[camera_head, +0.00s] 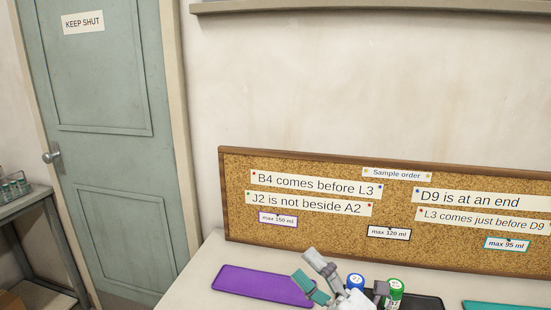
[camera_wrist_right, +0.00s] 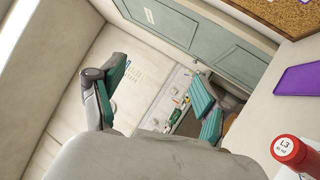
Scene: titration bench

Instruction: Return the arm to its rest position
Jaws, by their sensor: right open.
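My right gripper (camera_head: 322,280) is at the bottom middle of the head view, over the bench near the purple mat (camera_head: 262,285). In the right wrist view its two teal-padded fingers (camera_wrist_right: 160,92) stand wide apart with nothing between them. A red-capped bottle marked L3 (camera_wrist_right: 289,147) is at the lower right of that view, outside the fingers. My left gripper is in neither view.
A blue-capped bottle (camera_head: 355,281) and a green-capped bottle (camera_head: 394,287) stand close to my right gripper, by a black mat (camera_head: 428,302). A teal mat (camera_head: 505,305) lies farther right. A cork board (camera_head: 400,215) stands behind the bench. A side table (camera_head: 25,202) with a rack is at left.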

